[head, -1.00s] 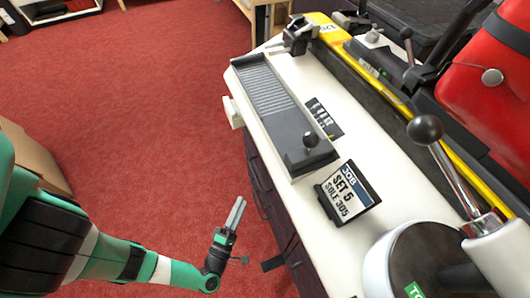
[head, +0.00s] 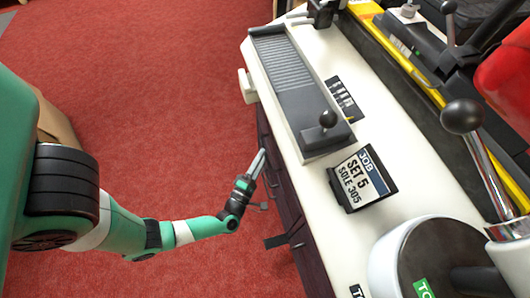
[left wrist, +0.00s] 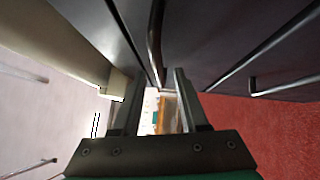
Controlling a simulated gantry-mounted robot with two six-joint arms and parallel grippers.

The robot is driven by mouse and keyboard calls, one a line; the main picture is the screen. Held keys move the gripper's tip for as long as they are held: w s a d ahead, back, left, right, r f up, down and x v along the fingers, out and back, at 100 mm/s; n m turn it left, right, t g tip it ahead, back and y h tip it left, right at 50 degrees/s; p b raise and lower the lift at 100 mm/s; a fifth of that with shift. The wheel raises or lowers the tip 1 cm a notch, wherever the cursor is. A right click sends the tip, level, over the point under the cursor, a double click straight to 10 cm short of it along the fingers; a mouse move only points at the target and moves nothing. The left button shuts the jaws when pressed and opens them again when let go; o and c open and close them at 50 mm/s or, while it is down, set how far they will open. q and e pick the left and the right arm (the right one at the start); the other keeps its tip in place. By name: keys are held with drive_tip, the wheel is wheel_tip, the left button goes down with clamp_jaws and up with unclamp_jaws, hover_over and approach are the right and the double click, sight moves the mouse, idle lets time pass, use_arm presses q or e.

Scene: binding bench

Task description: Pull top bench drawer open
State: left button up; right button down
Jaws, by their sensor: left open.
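The bench's dark drawer fronts (head: 285,190) run below the white bench top. My left gripper (head: 261,156) is beside them, its fingers pointing along the front towards the far end. In the left wrist view my left gripper (left wrist: 161,72) is open with nothing gripped. A dark bar handle (left wrist: 156,35) on the upper dark front (left wrist: 205,30) runs down the picture in line with the gap between the fingers. I cannot tell whether it lies between them or just beyond. The drawer looks closed. My right gripper is not in view.
The white bench top (head: 375,230) overhangs close above my left gripper. It carries a grey ridged tray (head: 280,75) and a job sign (head: 364,178). Another bar handle (left wrist: 285,87) sits lower on the front. Red carpet (head: 150,90) is free to the left.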

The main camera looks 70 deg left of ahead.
use_arm(q)
drive_tip(key=shift+x, duration=1.4)
drive_tip(key=shift+c, duration=0.2)
clamp_jaws()
